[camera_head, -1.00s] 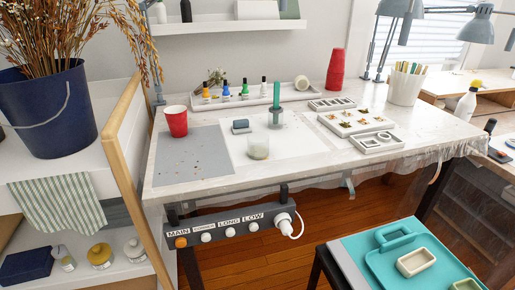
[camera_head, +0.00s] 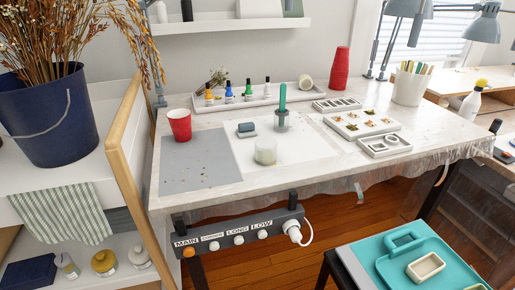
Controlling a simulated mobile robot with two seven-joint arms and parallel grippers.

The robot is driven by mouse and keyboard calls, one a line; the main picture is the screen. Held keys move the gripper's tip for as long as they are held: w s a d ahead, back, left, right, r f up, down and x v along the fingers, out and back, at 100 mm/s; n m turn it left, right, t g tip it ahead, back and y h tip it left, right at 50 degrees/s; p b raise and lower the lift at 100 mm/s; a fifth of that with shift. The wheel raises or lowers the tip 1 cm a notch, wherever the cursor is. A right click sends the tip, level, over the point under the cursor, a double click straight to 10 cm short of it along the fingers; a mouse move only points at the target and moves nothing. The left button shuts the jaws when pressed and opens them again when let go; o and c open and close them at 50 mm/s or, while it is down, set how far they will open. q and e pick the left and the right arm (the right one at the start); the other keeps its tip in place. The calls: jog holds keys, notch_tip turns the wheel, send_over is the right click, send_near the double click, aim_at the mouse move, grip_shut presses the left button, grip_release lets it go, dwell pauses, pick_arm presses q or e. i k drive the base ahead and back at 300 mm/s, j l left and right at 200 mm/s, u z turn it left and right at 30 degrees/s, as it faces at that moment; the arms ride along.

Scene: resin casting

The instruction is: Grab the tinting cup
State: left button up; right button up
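A red cup (camera_head: 180,125) stands upright on the table at the left, at the back of a grey mat (camera_head: 196,172). A small clear cup (camera_head: 265,151) with pale contents stands on a white sheet (camera_head: 295,150) in the middle. The frames do not make plain which of these is the tinting cup. A stack of red cups (camera_head: 338,68) stands upside down at the back right. Neither of my grippers is in view.
A tray of small colour bottles (camera_head: 248,93) lies at the back. A green stick stands in a holder (camera_head: 282,122). White moulds (camera_head: 361,123) lie at the right. A wooden-framed shelf (camera_head: 125,170) borders the left. A switch strip (camera_head: 240,233) hangs at the front edge.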

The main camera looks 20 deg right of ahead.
aim_at(266, 147)
jog(key=i+j+z, duration=0.4)
jog(key=i+j, duration=0.4)
